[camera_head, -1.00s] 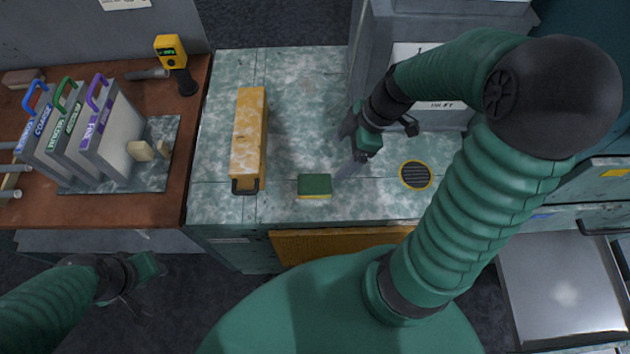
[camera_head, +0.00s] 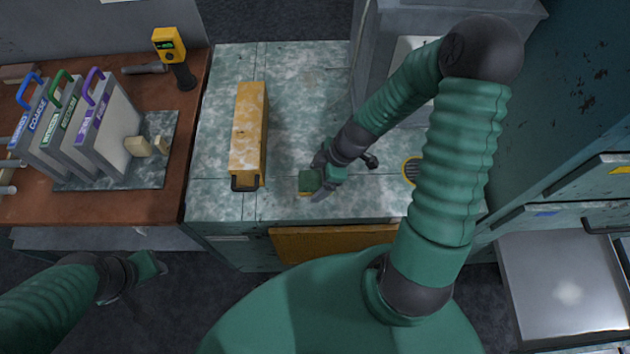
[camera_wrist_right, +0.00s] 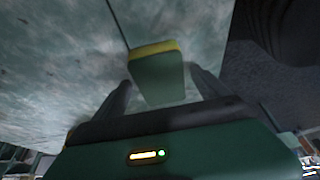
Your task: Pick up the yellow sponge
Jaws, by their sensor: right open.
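The yellow sponge (camera_head: 306,191) has a green top layer and lies near the front edge of the mottled green counter. In the right wrist view the sponge (camera_wrist_right: 158,76) shows its green face and a yellow strip, between my two dark fingers. My right gripper (camera_head: 312,188) is open around the sponge and partly hides it in the head view. It also shows in the right wrist view (camera_wrist_right: 160,95). I cannot tell whether the fingers touch it. My left gripper (camera_head: 150,270) hangs at the lower left, away from the counter; its jaw state is unclear.
A long yellow box (camera_head: 249,130) with a black handle lies left of the sponge. A round dark vent with a yellow rim (camera_head: 409,171) is to the right, partly behind my arm. A brown bench (camera_head: 190,130) with handled plates and a yellow meter (camera_head: 169,45) stands at left.

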